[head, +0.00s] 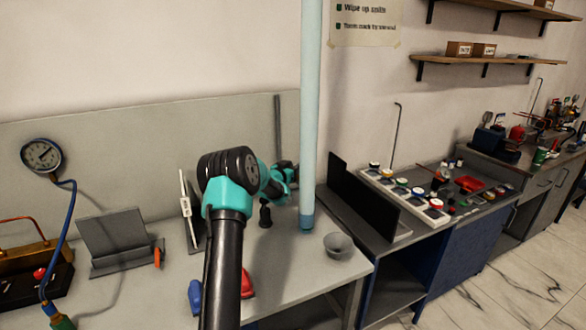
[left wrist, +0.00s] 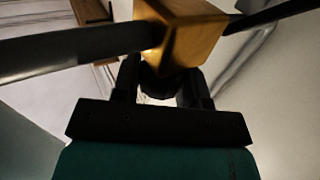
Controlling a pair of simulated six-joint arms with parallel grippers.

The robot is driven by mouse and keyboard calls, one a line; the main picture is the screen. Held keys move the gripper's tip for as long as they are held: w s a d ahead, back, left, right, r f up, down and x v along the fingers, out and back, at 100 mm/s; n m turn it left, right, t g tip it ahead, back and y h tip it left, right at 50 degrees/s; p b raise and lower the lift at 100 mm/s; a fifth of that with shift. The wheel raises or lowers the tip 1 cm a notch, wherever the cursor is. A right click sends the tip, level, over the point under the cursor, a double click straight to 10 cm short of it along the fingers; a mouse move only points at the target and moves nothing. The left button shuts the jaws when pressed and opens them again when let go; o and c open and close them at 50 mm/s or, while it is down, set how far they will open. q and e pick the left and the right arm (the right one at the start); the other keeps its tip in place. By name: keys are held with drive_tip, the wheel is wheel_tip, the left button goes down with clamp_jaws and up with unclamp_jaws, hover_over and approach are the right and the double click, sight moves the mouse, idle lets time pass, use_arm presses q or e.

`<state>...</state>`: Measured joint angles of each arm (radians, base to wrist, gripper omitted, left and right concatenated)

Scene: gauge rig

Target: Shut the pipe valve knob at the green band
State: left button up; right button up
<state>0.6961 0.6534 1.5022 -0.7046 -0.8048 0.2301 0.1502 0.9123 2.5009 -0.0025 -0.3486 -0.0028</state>
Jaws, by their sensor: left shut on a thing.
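My left gripper (left wrist: 162,92) shows in the left wrist view with its two black fingers on either side of a dark, round knob (left wrist: 160,82). It is shut on this knob. The knob sits against a brass-coloured valve block (left wrist: 182,38), and a dark pipe (left wrist: 75,50) runs out of the block on both sides. In the head view, a thin dark upright pipe (head: 278,125) rises behind the teal wrist of my left arm. The arm hides the valve and knob there. No green band can be made out. My right gripper is not in view.
A tall pale-blue tube (head: 310,120) stands right of my wrist, with a grey bowl (head: 340,246) beside it. A dial gauge (head: 41,155) with a blue hose and a grey stand (head: 114,240) are at left. Red and blue items lie near my arm.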

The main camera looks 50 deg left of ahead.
use_arm(q)
drive_tip(key=shift+c, duration=0.8)
drive_tip(key=shift+m+h, duration=0.3)
drive_tip(key=shift+h, duration=0.1)
drive_tip(key=shift+a+r+m+h, duration=0.1)
drive_tip(key=shift+m+h, duration=0.8)
drive_tip(key=shift+h, duration=0.4)
drive_tip(key=shift+m+h, duration=1.1)
drive_tip(key=shift+h, duration=0.8)
drive_tip(key=o, duration=0.9)
drive_tip(key=shift+o, duration=0.2)
